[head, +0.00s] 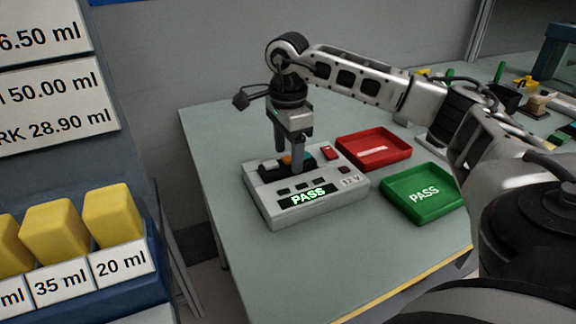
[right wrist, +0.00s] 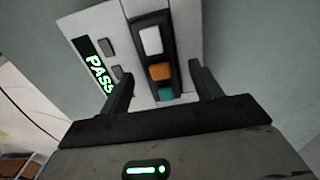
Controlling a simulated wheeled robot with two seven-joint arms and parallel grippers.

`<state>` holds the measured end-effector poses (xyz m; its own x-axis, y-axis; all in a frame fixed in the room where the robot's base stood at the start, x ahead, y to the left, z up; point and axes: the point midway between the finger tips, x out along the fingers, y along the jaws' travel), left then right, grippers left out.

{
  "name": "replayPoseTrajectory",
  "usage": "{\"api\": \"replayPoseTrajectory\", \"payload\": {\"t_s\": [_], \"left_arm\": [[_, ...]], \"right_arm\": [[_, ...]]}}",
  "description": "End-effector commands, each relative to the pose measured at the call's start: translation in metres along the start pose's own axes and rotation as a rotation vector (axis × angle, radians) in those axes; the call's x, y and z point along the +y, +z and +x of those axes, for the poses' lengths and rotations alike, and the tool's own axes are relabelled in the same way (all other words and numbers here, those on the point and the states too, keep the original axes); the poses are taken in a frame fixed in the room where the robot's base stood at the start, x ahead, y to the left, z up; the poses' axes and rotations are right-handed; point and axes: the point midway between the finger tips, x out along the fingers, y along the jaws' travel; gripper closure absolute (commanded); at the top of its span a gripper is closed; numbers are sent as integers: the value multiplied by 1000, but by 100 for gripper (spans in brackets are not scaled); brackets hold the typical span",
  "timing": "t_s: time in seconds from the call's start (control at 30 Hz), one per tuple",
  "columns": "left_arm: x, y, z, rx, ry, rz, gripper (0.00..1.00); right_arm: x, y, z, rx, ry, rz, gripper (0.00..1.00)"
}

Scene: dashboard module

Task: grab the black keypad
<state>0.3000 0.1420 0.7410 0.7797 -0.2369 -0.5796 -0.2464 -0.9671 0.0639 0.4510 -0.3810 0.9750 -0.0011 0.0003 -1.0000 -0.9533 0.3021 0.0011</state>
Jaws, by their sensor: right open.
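The black keypad (head: 270,167) sits on top of a light grey tester (head: 345,195) on the table. In the right wrist view the keypad (right wrist: 141,20) is a long black block with white, orange and teal buttons. My right gripper (head: 302,158) points down over the keypad with its fingers open. In the right wrist view the fingers of this gripper (right wrist: 161,85) stand on either side of the keypad's near end, with gaps visible. Part of the keypad is hidden behind the fingers in the head view. My left gripper is not in view.
The tester's display (head: 308,196) reads PASS in green. A red tray (head: 398,157) and a green tray (head: 440,212) marked PASS lie to its right. Yellow blocks (head: 112,214) stand on a blue rack at left. The table's front left area is clear.

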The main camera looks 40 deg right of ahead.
Motion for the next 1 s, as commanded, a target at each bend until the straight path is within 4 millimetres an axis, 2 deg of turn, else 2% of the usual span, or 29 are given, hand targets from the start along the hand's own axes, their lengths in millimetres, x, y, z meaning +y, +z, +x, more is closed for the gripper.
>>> {"api": "replayPoseTrajectory", "payload": {"t_s": [0.1,0.33,0.5,0.53,0.83,1.0], "left_arm": [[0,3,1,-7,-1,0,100],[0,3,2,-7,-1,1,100],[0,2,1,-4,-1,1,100],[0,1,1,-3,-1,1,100],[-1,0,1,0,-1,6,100],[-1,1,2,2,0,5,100]], "right_arm": [[0,0,10,0,0,0,36],[0,0,11,0,-1,0,36],[0,0,11,0,-1,1,84],[0,0,11,0,-1,0,88],[0,0,9,-1,-2,0,88],[-1,0,0,-2,-4,0,88]]}}
